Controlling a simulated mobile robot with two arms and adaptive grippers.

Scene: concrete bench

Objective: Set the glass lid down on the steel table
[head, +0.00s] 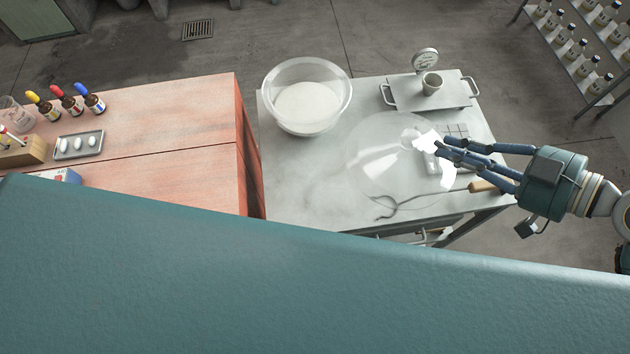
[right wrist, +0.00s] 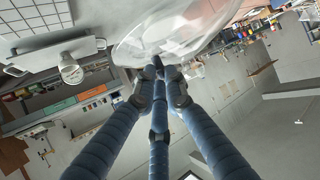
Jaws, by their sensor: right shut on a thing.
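The clear glass lid (head: 385,143) is a faint see-through dome over the middle of the steel table (head: 300,190). My right gripper (head: 438,148) comes in from the right and is shut on the lid at its right side. In the right wrist view the fingers meet at the edge of the lid (right wrist: 165,35), which fills the top middle. I cannot tell whether the lid touches the table top or is a little above it. My left gripper is not in view.
A glass bowl of white powder (head: 308,95) stands at the table's back left. A scale (head: 430,90) with a metal cup stands at the back right. A wire tool with a wooden handle (head: 481,186) lies near the front. A reddish bench (head: 150,150) adjoins on the left.

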